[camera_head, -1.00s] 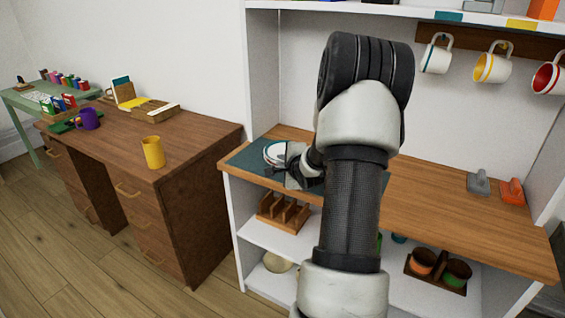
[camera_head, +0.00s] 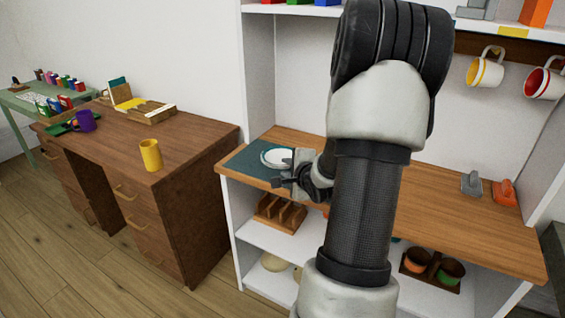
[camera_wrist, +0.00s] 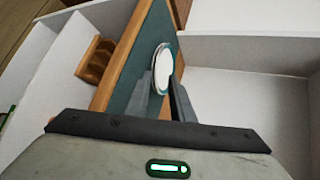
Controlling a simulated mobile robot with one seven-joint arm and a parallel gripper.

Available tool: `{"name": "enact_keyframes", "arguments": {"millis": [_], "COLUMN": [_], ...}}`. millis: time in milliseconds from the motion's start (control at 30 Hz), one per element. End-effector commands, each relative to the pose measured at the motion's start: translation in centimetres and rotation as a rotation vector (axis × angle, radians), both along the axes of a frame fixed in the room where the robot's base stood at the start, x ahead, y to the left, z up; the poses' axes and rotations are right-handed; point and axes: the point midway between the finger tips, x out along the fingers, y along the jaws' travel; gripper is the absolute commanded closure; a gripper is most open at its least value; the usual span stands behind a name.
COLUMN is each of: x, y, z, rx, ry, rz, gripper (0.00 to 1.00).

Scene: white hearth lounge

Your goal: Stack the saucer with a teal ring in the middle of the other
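A white saucer (camera_head: 275,158) lies on the teal mat (camera_head: 243,162) at the left end of the wooden counter. In the wrist view the saucer (camera_wrist: 161,68) shows a white face with some teal along its edge. I cannot tell whether it is one saucer or two stacked. My gripper (camera_head: 283,180) is low over the mat, beside the near right side of the saucer. My arm hides the middle of the counter and the right part of the mat.
The counter's right side (camera_head: 450,210) is clear up to a grey and an orange object (camera_head: 504,192). Mugs (camera_head: 485,68) hang above it. A wooden rack (camera_head: 280,213) stands on the shelf below. A desk with a yellow mug (camera_head: 150,155) stands at left.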

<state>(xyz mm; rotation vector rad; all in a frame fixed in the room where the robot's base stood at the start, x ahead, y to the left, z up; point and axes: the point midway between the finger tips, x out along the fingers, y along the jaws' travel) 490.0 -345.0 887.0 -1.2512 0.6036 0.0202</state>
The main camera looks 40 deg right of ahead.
Motion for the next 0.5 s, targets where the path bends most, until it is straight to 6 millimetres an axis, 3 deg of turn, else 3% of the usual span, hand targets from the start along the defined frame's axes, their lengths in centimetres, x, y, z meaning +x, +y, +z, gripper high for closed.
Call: {"name": "enact_keyframes", "arguments": {"millis": [200,500], "x": [-2.2,-2.5], "y": [0.8,0.9], "z": [1.2,1.3], "rx": [-0.001,-0.001], "ry": [-0.001,-0.001], "rz": [0.0,0.001], "gripper": [0.79,0.79]}}
